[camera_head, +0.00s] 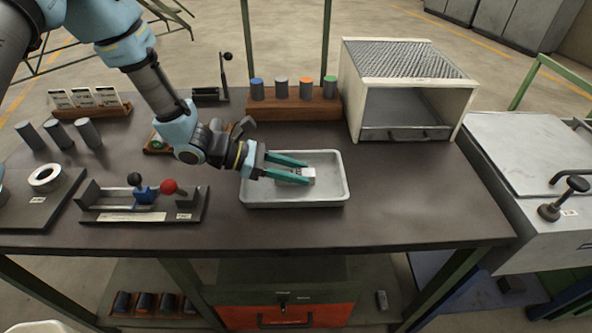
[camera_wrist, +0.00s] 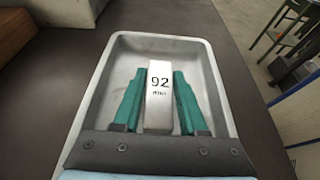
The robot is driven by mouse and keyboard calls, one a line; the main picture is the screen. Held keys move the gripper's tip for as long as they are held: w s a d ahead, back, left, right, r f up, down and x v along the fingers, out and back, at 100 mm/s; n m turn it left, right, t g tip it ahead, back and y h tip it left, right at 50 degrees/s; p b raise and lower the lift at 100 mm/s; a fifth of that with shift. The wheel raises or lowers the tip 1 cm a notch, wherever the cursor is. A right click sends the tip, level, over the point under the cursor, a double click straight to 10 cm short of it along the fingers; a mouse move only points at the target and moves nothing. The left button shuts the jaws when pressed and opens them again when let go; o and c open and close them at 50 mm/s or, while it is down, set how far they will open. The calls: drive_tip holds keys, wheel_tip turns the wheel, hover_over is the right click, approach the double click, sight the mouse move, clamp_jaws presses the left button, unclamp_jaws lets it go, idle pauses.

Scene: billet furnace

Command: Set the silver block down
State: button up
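The silver block (camera_wrist: 159,105), marked "92" on its pale top face, lies lengthwise between the two green fingers of my gripper (camera_wrist: 160,88). The fingertips sit close against its sides, with no clear gap, and appear shut on it. In the head view my gripper (camera_head: 310,173) reaches from the left over the grey metal tray (camera_head: 256,199), and the block (camera_head: 309,171) shows at the fingertips inside the tray's outline. The fingers hide part of it. I cannot tell whether its underside touches the tray floor.
The tray stands on the dark table (camera_head: 400,215). A white box with an open front (camera_head: 404,95) stands behind right. A wooden rack (camera_head: 295,106) with several coloured-top cylinders is behind the tray. A lever fixture (camera_head: 145,203) is to the left. The table right of the tray is clear.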

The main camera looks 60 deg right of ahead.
drive_tip(key=o, duration=0.4)
drive_tip(key=shift+c, duration=0.2)
drive_tip(key=shift+r, duration=0.2)
drive_tip(key=shift+w+a, duration=0.1)
drive_tip(key=shift+w, duration=0.15)
drive_tip(key=b+v, duration=0.3)
drive_tip(key=v, duration=0.8)
drive_tip(key=shift+w+a+r+b, duration=0.1)
drive_tip(key=shift+a+b, duration=0.15)
drive_tip(key=shift+b, duration=0.15)
